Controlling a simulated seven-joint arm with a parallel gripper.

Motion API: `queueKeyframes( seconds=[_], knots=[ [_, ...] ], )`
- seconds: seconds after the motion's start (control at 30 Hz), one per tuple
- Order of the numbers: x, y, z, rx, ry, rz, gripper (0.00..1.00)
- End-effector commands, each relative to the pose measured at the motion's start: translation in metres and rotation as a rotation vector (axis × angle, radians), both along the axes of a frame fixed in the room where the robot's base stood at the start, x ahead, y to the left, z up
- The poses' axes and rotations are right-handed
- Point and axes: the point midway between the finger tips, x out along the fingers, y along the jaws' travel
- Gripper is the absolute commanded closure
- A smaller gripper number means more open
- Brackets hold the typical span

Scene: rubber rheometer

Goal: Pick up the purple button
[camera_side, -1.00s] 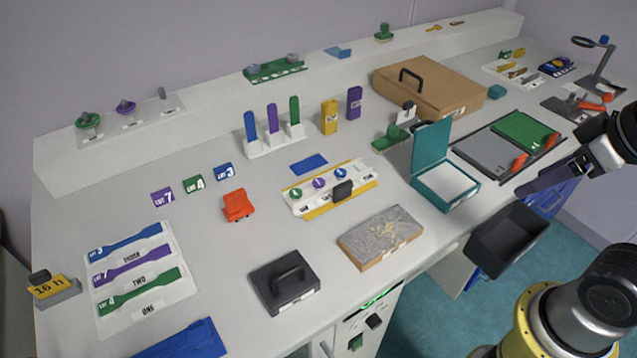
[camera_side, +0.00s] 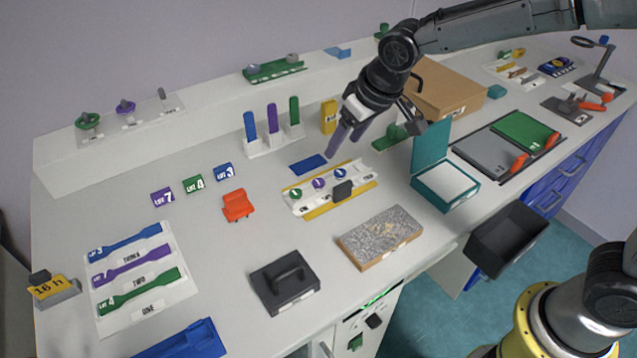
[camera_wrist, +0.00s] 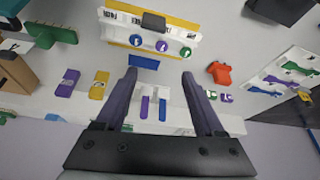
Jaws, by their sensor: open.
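The purple button (camera_side: 319,183) is the middle one of three round buttons on a white tray with a yellow edge (camera_side: 310,214). A green button (camera_side: 295,194) is to its left and a blue button (camera_side: 340,173) to its right. In the wrist view the purple button (camera_wrist: 162,45) shows near the top, beyond my fingertips. My gripper (camera_side: 344,148) is open and empty, above and behind the tray in the side view. In the wrist view my gripper (camera_wrist: 159,74) has its two purple-grey fingers spread wide, apart from the buttons.
A black block (camera_side: 342,191) stands at the tray's front edge, close to the buttons. A blue flat piece (camera_side: 308,164) lies behind the tray. A rack with upright strips (camera_side: 273,140) and an open teal box (camera_side: 445,192) stand nearby. An orange clip (camera_side: 237,205) lies to the left.

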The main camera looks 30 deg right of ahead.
Motion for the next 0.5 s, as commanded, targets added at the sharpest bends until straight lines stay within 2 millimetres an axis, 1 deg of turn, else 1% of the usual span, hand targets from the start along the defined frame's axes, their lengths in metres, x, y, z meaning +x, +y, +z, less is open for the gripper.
queueKeyframes(
  seconds=[0.03,0.17,0.4,0.5],
  knots=[
    [-0.002,0.004,-0.008,-0.006,0.016,0.01,0.3],
    [0.001,0.009,-0.021,-0.007,0.02,0.018,0.3],
    [0.018,0.011,-0.062,-0.008,0.021,0.017,0.3],
    [0.024,0.012,-0.076,-0.008,0.02,0.017,0.3]
  ],
)
